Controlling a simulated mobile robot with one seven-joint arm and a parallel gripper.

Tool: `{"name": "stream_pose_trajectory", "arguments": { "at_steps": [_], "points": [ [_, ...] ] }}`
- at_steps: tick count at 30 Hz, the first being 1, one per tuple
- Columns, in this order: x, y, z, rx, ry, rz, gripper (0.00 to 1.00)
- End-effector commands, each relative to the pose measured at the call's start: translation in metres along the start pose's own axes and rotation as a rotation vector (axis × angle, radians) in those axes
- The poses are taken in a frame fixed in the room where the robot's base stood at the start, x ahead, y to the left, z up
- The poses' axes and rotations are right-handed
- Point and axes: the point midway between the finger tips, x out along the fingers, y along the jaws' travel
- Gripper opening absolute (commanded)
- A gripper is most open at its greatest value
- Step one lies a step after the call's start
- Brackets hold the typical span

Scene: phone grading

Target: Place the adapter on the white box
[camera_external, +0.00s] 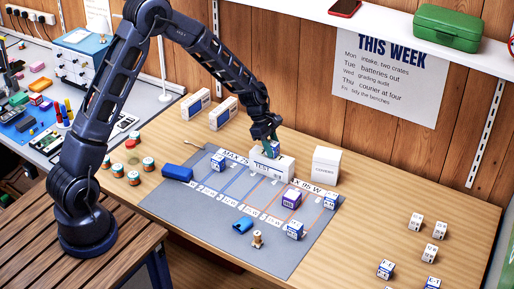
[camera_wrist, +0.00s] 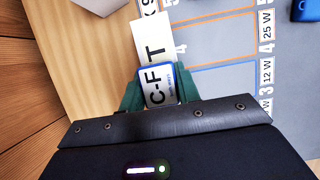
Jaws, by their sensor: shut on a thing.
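My gripper (camera_external: 271,139) has green fingertips and is shut on a small white and blue adapter (camera_external: 271,151). In the wrist view the adapter (camera_wrist: 159,86) shows its face marked "C-F" between the fingertips (camera_wrist: 158,95). A low white box (camera_external: 272,168) with dark lettering stands at the back edge of the grey mat, directly below the held adapter. Part of this white box (camera_wrist: 147,38) shows past the adapter in the wrist view, with a large "T". I cannot tell whether the adapter touches the box top.
A taller white box marked "COVERS" (camera_external: 326,166) stands just right. Two white cartons (camera_external: 195,105) are behind left. The grey mat (camera_external: 190,210) holds several adapters (camera_external: 291,198), a blue case (camera_external: 177,173) and marked lanes. More cubes (camera_external: 415,221) lie on the right of the table.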

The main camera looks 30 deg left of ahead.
Motion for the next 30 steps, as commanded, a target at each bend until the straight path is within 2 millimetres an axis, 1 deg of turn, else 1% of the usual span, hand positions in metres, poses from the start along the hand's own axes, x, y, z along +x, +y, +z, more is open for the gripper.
{"name": "stream_pose_trajectory", "arguments": {
  "at_steps": [4,5,6,7,8,16,20,23,30],
  "points": [
    [0.003,0.0,-0.001,-0.001,0.0,-0.001,0.1],
    [0.002,0.0,-0.001,-0.001,0.0,0.0,0.38],
    [0.002,0.0,-0.001,0.0,0.0,0.0,0.46],
    [0.002,0.0,-0.001,0.0,0.0,0.0,0.52],
    [0.002,0.0,-0.001,0.0,0.0,0.0,0.54],
    [0.002,0.0,-0.001,0.0,0.0,0.0,0.54],
    [-0.005,0.0,0.0,0.001,0.0,0.002,0.54],
    [-0.019,0.001,0.0,0.001,0.0,0.003,0.54],
    [-0.066,0.0,0.001,0.001,0.0,0.004,0.54]
  ]
}}
